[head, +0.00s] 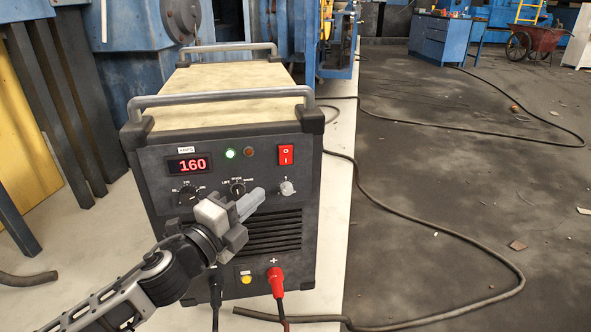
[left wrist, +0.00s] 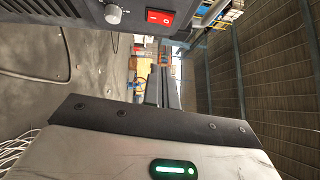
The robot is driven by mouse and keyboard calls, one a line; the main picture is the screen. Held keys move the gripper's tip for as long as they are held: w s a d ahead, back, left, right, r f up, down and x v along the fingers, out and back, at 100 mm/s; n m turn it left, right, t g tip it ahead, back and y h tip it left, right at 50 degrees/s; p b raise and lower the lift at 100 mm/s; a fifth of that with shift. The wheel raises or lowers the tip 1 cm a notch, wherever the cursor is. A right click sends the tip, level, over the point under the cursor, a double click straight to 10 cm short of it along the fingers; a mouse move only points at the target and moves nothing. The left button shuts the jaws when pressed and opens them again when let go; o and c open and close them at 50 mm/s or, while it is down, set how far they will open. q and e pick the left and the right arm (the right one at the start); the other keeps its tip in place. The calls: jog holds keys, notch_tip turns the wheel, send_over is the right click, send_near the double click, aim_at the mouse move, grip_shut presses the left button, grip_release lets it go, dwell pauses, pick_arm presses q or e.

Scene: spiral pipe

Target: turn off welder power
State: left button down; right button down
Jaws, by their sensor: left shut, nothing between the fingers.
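The welder (head: 223,120) is a dark box with top handles. Its display (head: 188,165) reads 160 in red, and a green lamp (head: 230,153) is lit. The red rocker power switch (head: 286,154), marked O above I, is at the upper right of the front panel. The switch also shows in the left wrist view (left wrist: 159,18), at the top. My left gripper (head: 253,202) is shut and empty in front of the panel, below and left of the switch, apart from it. Its fingers point right. My right gripper is not in view.
A grey knob (head: 287,188) sits below the switch, and two dials are left of it. A red plug (head: 276,280) and a black cable are at the bottom of the panel. A long cable (head: 470,240) lies on the dark floor to the right.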

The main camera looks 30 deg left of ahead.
pick_arm(q)
jog(key=shift+s+r, duration=0.15)
jog(key=shift+r, duration=0.05)
send_near(282, 163)
jog(key=w+d+r, duration=0.3)
jog(key=d, duration=0.2)
jog(key=w, duration=0.1)
jog(key=w+a, duration=0.1)
jog(key=w, duration=0.1)
jog(key=shift+w+a+r, duration=0.1)
jog(key=shift+a+r, duration=0.1)
jog(key=shift+r, duration=0.05)
jog(key=shift+w+a, duration=0.25)
jog(key=shift+w, duration=0.1)
